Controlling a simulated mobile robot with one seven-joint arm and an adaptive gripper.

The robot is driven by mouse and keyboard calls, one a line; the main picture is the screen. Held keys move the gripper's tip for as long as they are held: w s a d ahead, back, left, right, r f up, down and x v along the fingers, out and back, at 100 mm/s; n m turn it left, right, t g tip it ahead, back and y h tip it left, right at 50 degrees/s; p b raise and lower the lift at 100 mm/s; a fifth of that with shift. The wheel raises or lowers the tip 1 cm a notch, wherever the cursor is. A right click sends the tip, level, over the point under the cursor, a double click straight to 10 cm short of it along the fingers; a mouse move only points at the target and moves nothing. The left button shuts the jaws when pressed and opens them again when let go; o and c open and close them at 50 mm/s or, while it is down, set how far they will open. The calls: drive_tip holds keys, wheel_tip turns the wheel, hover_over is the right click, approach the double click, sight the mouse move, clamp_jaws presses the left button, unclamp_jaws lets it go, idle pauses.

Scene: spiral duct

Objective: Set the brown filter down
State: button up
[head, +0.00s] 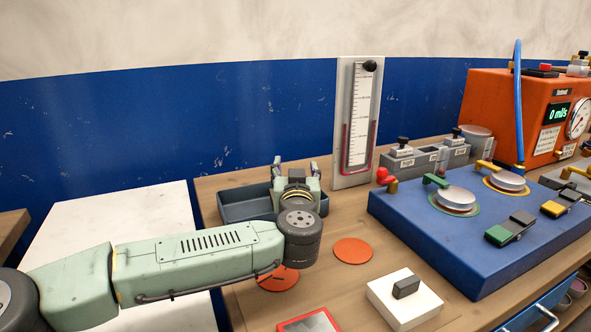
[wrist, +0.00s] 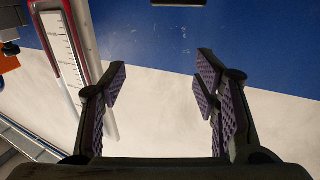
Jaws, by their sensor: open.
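My gripper (head: 296,168) is above the dark grey tray (head: 243,207) in the head view, pointing away toward the wall. In the wrist view its two padded jaws (wrist: 163,88) are spread wide with nothing between them. I cannot make out a brown filter in either view. Two flat orange-red discs lie on the wooden bench: one (head: 353,251) is in the open, and the other (head: 290,282) is partly covered by my arm. Part of the tray is hidden behind my arm and gripper.
A manometer board (head: 345,120) stands right of my gripper and also shows in the wrist view (wrist: 68,50). A blue console (head: 400,210) with metal lids fills the right. A white block with a dark handle (head: 425,305) is in front. A grey rack (head: 455,155) stands behind the console.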

drive_tip(key=s+b, duration=0.1)
drive_tip(key=s, duration=0.5)
drive_tip(key=shift+a+f, duration=0.2)
drive_tip(key=shift+a, duration=0.15)
